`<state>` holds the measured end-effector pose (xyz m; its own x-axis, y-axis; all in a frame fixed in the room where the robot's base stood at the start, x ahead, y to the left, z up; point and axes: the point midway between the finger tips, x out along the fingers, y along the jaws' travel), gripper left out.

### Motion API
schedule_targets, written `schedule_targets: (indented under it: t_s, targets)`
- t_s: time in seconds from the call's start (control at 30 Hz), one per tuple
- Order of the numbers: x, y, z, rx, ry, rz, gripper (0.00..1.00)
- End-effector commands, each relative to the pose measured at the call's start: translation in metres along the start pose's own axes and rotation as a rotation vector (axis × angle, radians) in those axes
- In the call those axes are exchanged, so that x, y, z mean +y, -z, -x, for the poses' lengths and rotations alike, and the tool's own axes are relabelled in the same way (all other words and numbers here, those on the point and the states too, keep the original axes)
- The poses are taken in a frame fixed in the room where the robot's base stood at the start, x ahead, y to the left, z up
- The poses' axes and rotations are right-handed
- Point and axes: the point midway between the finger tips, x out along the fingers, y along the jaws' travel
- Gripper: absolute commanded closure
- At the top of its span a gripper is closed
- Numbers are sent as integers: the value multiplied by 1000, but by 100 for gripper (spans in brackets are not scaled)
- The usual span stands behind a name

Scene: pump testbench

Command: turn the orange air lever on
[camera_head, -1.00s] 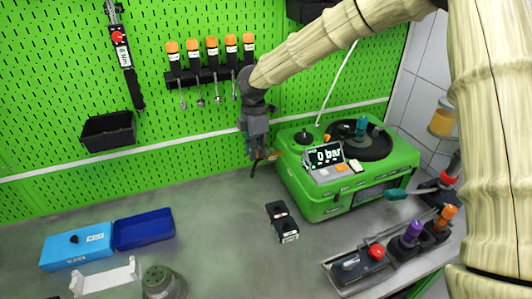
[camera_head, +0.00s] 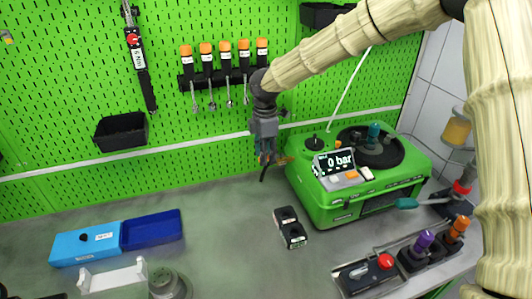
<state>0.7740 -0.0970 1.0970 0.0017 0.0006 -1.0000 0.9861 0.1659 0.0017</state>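My gripper (camera_head: 264,158) hangs pointing down in front of the green wall, just left of the green pump testbench (camera_head: 320,205). Small orange parts show beside the gripper, and one orange bit (camera_head: 284,160) lies between it and the testbench; it may be the air lever, but it is too small to tell its shape or position. I cannot tell whether the gripper touches it. The fingers are small and dark, and their opening is unclear. The testbench display (camera_head: 335,160) reads 0 bar.
Orange-handled screwdrivers (camera_head: 225,50) hang on the wall above. A black double block (camera_head: 291,228) stands on the grey table in front of the testbench. Blue boxes (camera_head: 150,229) lie at left. A tray with a red knob (camera_head: 385,261) is at front right.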

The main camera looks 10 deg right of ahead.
Motion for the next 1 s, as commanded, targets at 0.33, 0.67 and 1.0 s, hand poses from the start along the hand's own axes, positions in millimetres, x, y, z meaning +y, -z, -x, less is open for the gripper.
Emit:
schedule_targets:
  t_s: [0.33,0.67,1.0]
  targets:
    - [0,0,9,0,1,1,62]
    - [0,0,64,1,-2,0,62]
    - [0,-1,111,0,0,0,62]
